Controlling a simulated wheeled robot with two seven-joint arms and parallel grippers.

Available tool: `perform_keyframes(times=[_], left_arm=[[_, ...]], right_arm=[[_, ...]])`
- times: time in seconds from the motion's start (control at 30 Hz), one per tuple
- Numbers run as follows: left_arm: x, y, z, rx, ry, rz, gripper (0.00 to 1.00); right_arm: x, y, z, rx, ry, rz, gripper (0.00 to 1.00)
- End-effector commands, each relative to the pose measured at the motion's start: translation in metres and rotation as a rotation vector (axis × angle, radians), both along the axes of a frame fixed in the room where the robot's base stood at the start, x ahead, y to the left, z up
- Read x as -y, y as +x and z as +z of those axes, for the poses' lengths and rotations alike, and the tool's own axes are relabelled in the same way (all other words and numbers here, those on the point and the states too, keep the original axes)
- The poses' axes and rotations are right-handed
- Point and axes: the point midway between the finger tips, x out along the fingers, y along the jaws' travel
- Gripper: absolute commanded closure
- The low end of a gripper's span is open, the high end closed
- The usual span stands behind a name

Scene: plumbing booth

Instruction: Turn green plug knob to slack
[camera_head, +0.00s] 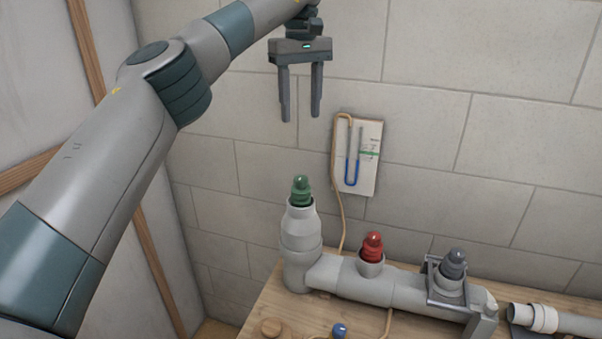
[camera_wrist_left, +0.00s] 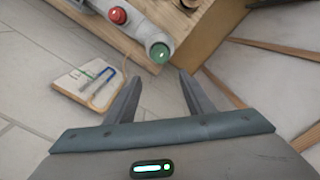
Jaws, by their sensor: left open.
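The green plug knob (camera_head: 301,190) sits on top of the upright grey pipe (camera_head: 300,232) at the left end of the pipe assembly. My left gripper (camera_head: 301,118) is open and empty, pointing down, above the green knob and apart from it. In the left wrist view the green knob (camera_wrist_left: 160,53) shows beyond the gap between the open fingers (camera_wrist_left: 156,92). A red knob (camera_head: 373,245) stands on the middle of the horizontal pipe, and a dark grey knob (camera_head: 454,264) stands further right. My right gripper is not in view.
A gauge board with a blue U-tube (camera_head: 367,160) hangs on the tiled wall, with a tan hose running down. A small blue knob (camera_head: 339,330) and a wooden disc (camera_head: 271,327) are at the bench front. Another pipe (camera_head: 575,322) lies at right. The air around the green knob is clear.

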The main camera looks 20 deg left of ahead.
Motion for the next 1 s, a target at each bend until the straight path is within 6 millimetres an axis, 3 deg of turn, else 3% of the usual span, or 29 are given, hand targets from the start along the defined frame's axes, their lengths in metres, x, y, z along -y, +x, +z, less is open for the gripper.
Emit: perform_keyframes(times=[0.37,1.0], left_arm=[[0.0,0.0,-0.034,-0.002,-0.001,-0.001,0.52],[0.0,-0.001,-0.143,-0.003,-0.001,-0.001,0.52]], right_arm=[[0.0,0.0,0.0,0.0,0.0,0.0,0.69],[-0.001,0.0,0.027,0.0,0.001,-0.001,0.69]])
